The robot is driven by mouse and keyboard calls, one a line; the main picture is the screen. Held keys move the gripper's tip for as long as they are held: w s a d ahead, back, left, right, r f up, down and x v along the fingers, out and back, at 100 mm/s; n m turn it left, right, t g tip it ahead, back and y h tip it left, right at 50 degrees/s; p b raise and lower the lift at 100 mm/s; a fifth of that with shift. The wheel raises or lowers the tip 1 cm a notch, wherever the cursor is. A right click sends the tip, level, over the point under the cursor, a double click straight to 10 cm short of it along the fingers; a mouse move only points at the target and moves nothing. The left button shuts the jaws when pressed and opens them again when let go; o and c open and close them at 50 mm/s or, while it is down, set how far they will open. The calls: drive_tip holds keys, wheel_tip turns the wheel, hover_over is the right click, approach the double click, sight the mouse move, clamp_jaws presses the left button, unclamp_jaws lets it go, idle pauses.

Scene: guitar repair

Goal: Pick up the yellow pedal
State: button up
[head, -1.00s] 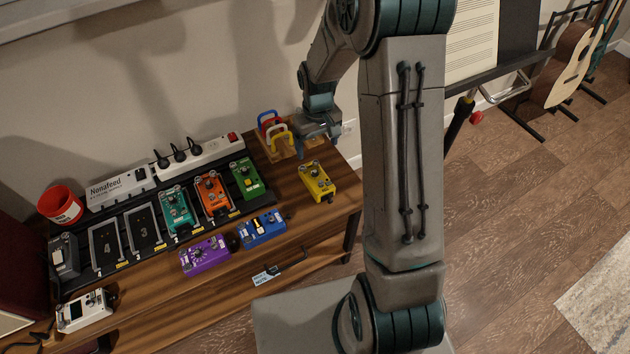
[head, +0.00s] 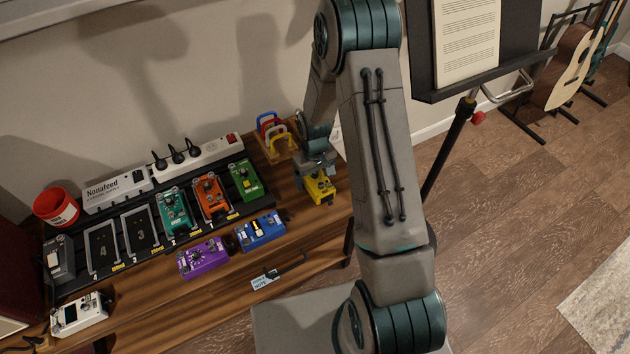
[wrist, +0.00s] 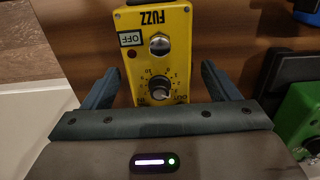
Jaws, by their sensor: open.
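The yellow pedal (head: 320,190) sits on the right part of the wooden bench, with my gripper (head: 316,172) low over its back end. In the wrist view the yellow pedal (wrist: 158,55) shows a FUZZ label, an OFF tag, a metal footswitch and a dial. The near end of the pedal is hidden behind the gripper body.
A green pedal (head: 246,180) stands on the pedalboard to the left, beside orange (head: 211,196) and teal (head: 175,212) ones. Blue (head: 260,231) and purple (head: 202,257) pedals lie in front. A rack with coloured handles (head: 274,138) stands just behind my gripper.

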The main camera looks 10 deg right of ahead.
drive_tip(key=shift+f, duration=0.5)
drive_tip(key=c, duration=1.3)
drive_tip(key=shift+r, duration=0.25)
